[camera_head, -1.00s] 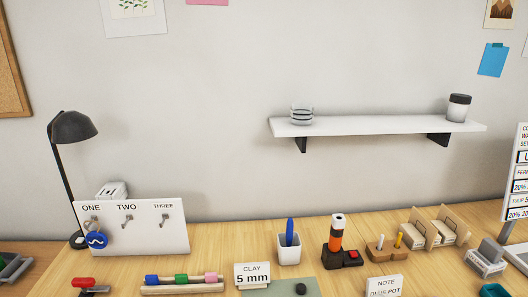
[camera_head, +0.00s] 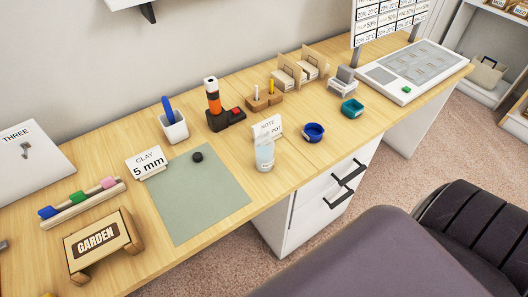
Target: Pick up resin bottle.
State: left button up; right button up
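A small clear, pale-blue container (camera_head: 264,155) stands upright at the front edge of the desk (camera_head: 268,194), in front of the NOTE card (camera_head: 268,129). It looks most like the resin bottle, but no label on it is legible. A black and orange cylinder with a white top (camera_head: 213,97) stands in a black base with a red part, farther back. Neither of my grippers is in view.
A green mat (camera_head: 200,198) with a small black disc lies left of the clear container. A blue bowl (camera_head: 313,132) and teal dish (camera_head: 352,108) stand to its right. A GARDEN sign (camera_head: 103,246) stands front left. Dark seating (camera_head: 385,262) fills the lower right foreground.

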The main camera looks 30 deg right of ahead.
aim_at(264, 145)
jog(key=k+j+z, duration=0.1)
jog(key=z, duration=1.35)
